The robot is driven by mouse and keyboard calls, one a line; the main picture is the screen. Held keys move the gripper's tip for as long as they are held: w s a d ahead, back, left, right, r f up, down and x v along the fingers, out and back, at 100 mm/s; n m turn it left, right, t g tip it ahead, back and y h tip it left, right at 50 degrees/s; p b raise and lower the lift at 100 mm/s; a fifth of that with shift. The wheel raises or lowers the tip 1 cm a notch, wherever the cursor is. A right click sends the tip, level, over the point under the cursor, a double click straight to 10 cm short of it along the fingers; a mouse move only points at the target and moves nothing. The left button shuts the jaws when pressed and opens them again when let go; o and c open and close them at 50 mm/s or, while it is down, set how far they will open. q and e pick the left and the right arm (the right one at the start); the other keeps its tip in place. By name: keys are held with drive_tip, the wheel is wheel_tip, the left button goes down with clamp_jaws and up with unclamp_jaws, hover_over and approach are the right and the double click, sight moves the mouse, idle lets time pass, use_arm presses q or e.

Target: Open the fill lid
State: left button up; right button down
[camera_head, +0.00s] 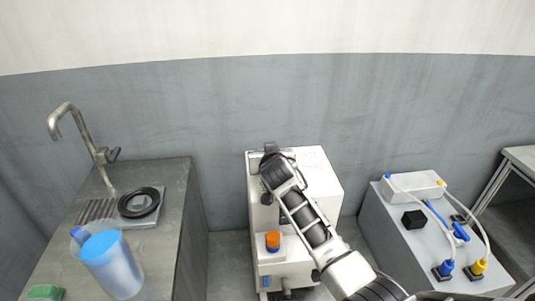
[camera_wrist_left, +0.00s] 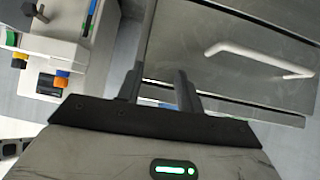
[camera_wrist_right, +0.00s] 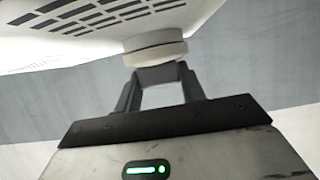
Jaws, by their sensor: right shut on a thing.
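The white machine (camera_head: 318,172) stands in the middle of the head view against the grey wall. My right arm reaches over its top, and my right gripper (camera_head: 270,150) is at the top left part. In the right wrist view a round white cap (camera_wrist_right: 155,52), seemingly the fill lid, sits at the machine's vented casing (camera_wrist_right: 95,18). My right gripper (camera_wrist_right: 160,83) is shut on the cap, its fingers either side of the cap's lower part. The grip hides details of the lid in the head view. My left gripper (camera_wrist_left: 160,82) is open and empty, in front of a metal cabinet door.
An orange knob (camera_head: 273,238) is on the machine's front. At left, a metal sink counter (camera_head: 165,200) holds a blue-lidded pitcher (camera_head: 112,268) and a black ring (camera_head: 139,202).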

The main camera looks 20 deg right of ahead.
drive_tip(key=shift+r, duration=0.1)
drive_tip(key=r+g, duration=0.1)
drive_tip(key=w+g, duration=0.1)
drive_tip(key=g, duration=0.1)
drive_tip(key=shift+w+d+r+y, duration=0.1)
drive_tip(key=shift+w+r+y, duration=0.1)
drive_tip(key=shift+r+y, duration=0.15)
drive_tip(key=shift+w+d+r+g+y, duration=0.15)
drive_tip(key=shift+w+g, duration=0.1)
drive_tip(key=shift+g, duration=0.4)
drive_tip(key=shift+w+a+r+g+y, duration=0.15)
drive_tip(key=shift+w+g, duration=0.15)
drive_tip(key=shift+g, duration=0.4)
drive_tip(key=shift+w+d+r+g+y, duration=0.15)
drive_tip(key=shift+w+g, duration=0.1)
drive_tip(key=shift+g, duration=0.4)
drive_tip(key=c, duration=0.8)
unclamp_jaws()
drive_tip(key=shift+c, duration=0.2)
drive_tip(key=b+v, duration=0.1)
drive_tip(key=v, duration=1.5)
